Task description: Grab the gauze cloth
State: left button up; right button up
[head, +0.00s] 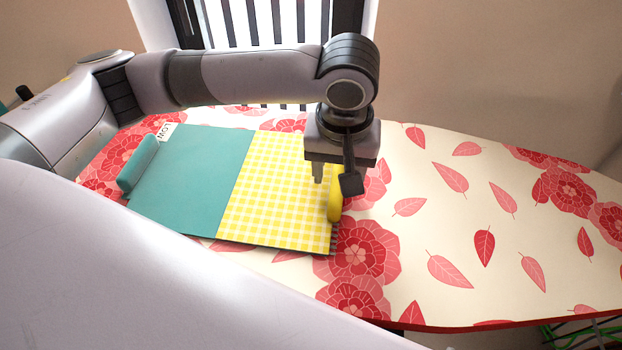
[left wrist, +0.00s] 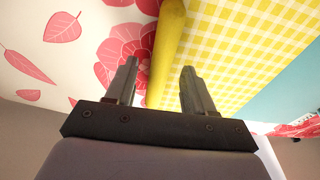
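A flat cloth panel lies on the board, with a teal half (head: 190,180) and a yellow-and-white checked half (head: 275,190). The checked half also shows in the left wrist view (left wrist: 240,45). A yellow roll (head: 334,204) lies along the right edge of the checked half, and a teal roll (head: 138,163) along the teal half's left edge. I cannot tell which piece is the gauze cloth. My left gripper (head: 334,182) points down over the yellow roll, fingers apart. In the left wrist view the yellow roll (left wrist: 166,45) runs between the fingers; contact is unclear. My right gripper is not in view.
The panel rests on a long board with a red floral cover (head: 460,225). A white label reading "LOW" (head: 166,132) is at the teal half's back corner. The board's right side is clear. A dark barred frame (head: 275,25) stands behind, and green rods (head: 585,333) show at lower right.

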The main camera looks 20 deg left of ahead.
pick_arm(q)
grip_shut()
jog(key=shift+r, duration=0.1)
